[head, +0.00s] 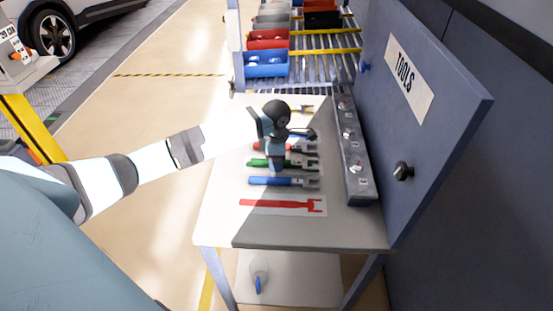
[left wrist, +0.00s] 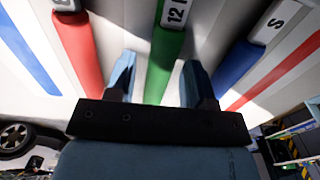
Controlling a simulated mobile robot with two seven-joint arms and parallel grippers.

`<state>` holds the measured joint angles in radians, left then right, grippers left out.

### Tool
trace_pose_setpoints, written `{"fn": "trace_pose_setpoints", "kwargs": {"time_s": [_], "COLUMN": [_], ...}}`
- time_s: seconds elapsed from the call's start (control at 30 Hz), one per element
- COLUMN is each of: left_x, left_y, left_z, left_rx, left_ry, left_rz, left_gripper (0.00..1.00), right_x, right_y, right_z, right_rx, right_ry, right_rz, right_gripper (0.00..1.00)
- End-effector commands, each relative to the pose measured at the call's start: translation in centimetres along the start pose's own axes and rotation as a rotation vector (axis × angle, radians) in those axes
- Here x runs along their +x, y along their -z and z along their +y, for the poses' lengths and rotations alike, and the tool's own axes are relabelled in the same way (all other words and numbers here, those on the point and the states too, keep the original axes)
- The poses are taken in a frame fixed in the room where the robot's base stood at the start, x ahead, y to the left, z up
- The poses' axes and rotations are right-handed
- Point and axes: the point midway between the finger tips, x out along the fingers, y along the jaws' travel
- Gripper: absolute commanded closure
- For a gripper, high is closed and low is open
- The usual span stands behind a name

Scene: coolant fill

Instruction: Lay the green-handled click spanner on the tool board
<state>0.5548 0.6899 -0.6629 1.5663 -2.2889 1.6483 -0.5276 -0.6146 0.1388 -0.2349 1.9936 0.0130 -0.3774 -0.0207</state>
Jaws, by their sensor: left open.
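The green-handled click spanner (head: 258,162) lies on the pale table top (head: 222,215), between a red-handled spanner (head: 262,147) and a blue-handled spanner (head: 264,181). In the left wrist view its green handle (left wrist: 164,66) runs between my two fingers, and its grey head is marked "12". My left gripper (head: 277,166) points down over the green handle. It is open, with one finger on each side of the handle (left wrist: 160,82); I cannot tell whether they touch it. A flat red spanner outline (head: 275,205) lies on a white patch nearer the front edge. My right gripper is out of view.
A grey block with several knobs (head: 356,180) runs along the table's right side, beside an upright blue panel marked TOOLS (head: 440,120). Behind the table is a roller rack with blue (head: 265,70) and red bins. A bottle (head: 258,275) stands on the lower shelf.

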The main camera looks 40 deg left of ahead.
Motion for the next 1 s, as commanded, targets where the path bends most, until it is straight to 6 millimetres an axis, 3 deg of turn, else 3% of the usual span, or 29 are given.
{"fn": "trace_pose_setpoints", "kwargs": {"time_s": [0.17,0.6,0.8,1.0], "left_x": [-2.0,-10.7,-12.2,-12.3], "left_y": [0.0,0.0,0.0,0.0], "left_z": [0.1,0.1,0.0,0.0], "left_rx": [0.001,0.000,0.001,0.000], "left_ry": [-0.004,-0.003,-0.001,0.001], "left_rz": [-0.003,-0.001,0.000,0.000], "left_gripper": [0.52,0.52,0.52,0.52], "right_x": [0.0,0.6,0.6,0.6], "right_y": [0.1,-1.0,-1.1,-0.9], "right_z": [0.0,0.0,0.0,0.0], "right_rx": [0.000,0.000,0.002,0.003], "right_ry": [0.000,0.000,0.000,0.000], "right_rz": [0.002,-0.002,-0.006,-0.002], "right_gripper": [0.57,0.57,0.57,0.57]}}
